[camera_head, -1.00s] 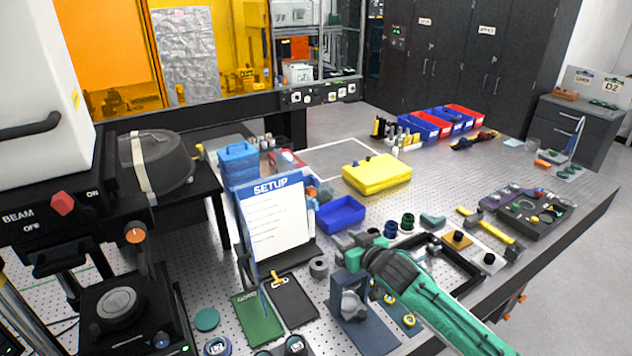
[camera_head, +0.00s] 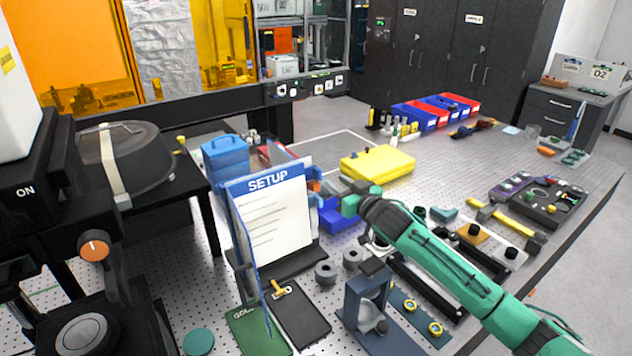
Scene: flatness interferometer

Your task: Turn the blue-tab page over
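The flip stand (camera_head: 275,225) faces me near the middle of the bench, its white front page headed SETUP in a blue band. A thin blue sheet edge shows along its left side and reaches down past the base. I cannot make out a separate blue tab. My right gripper (camera_head: 328,192) comes in from the right on a green arm and is beside the page's right edge, about mid-height. Its fingertips are small and overlap the clutter behind, so I cannot tell their opening or whether they touch the page. My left gripper is not in view.
Grey rings (camera_head: 326,272), a black clipboard (camera_head: 302,315) and a dark blue fixture (camera_head: 366,300) lie in front. A blue toolbox (camera_head: 225,160) stands behind the stand's left.

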